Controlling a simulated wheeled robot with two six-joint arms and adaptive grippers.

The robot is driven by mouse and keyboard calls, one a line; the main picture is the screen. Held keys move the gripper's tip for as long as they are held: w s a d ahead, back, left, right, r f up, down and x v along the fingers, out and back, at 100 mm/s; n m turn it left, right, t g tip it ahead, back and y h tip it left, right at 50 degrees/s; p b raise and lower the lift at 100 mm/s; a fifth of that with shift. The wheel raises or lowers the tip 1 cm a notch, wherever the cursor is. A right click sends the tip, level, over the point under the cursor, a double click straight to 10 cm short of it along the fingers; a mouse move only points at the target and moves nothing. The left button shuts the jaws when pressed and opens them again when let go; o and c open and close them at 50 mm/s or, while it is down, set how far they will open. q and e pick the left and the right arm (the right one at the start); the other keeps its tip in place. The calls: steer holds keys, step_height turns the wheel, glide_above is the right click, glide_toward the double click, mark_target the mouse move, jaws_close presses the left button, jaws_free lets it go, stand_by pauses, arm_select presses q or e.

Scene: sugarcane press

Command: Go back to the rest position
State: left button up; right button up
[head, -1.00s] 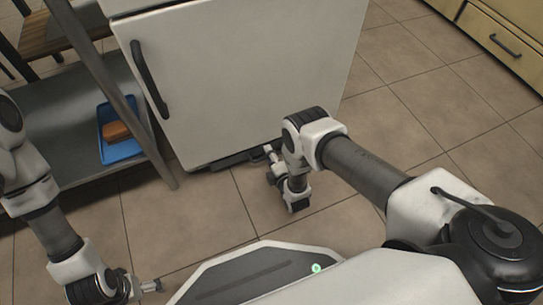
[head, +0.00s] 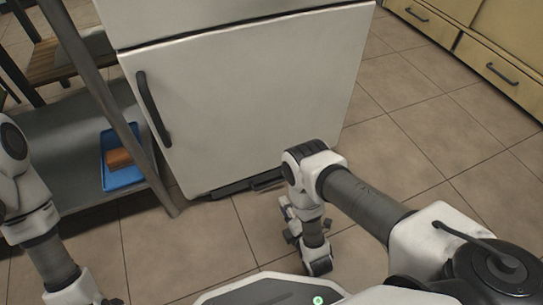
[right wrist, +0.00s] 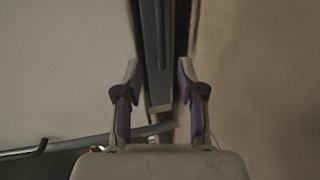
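My right gripper (head: 285,208) is in front of the lower edge of the white fridge, low over the floor and partly hidden by its own wrist. In the right wrist view my right gripper (right wrist: 158,72) has its two fingers spread apart with nothing held between them. My left arm comes down at the left of the head view. Only a bit of my left gripper (head: 110,300) shows at the bottom edge, so its fingers cannot be made out.
The white fridge (head: 240,100) has its door shut, with a dark handle (head: 153,108). A metal shelf (head: 75,180) at left holds a blue tray (head: 125,178) with a brown block (head: 119,159). Yellow drawers (head: 490,75) stand at the right. Tiled floor between is clear.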

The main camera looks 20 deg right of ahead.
steer(key=w+d+r+p, duration=0.1)
steer(key=w+r+p, duration=0.25)
steer(key=r, duration=0.55)
steer(key=w+d+r+p, duration=0.25)
steer(key=w+r, duration=0.25)
steer(key=r, duration=0.3)
steer(key=s+r+m+g+p, duration=0.1)
steer(key=s+m+g+p, duration=0.1)
steer(key=s+m+g, duration=1)
steer(key=s+m+g+p, duration=0.2)
steer(key=s+m+g, duration=0.35)
steer(key=s, duration=1.15)
step_height(320, 180, up, 38)
steer(key=m+t+p, duration=0.1)
steer(key=t+p, duration=0.1)
steer(key=p, duration=3.6)
steer(key=shift+d+r+h, duration=0.2)
steer(key=shift+d+h, duration=0.1)
